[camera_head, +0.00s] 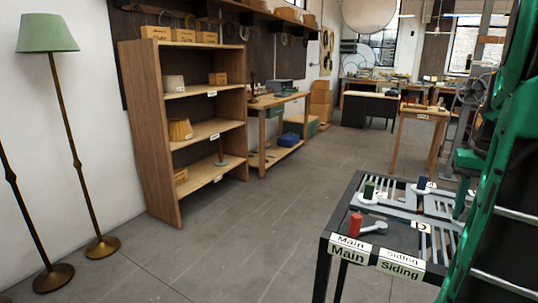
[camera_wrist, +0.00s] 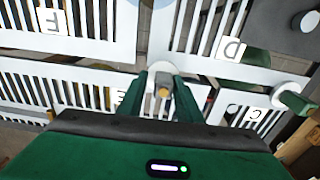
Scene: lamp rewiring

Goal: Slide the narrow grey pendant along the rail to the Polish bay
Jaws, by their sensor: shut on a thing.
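In the wrist view, my gripper (camera_wrist: 160,100) is shut on a small narrow grey post (camera_wrist: 163,82) with a tan top. I take this post to be the narrow grey pendant. A white round base shows around its far side, over a gap between the white slotted plates (camera_wrist: 70,78). In the head view the green arm fills the right side, and the held post cannot be made out. The table (camera_head: 325,240) with the rails carries signs reading "Main" and "Siding". No label reading "Polish" is legible in either view.
Lettered tags stand on the plates, including F (camera_wrist: 52,21), D (camera_wrist: 230,48) and C (camera_wrist: 255,114). A shelf (camera_head: 150,140) stands left, with open floor between.

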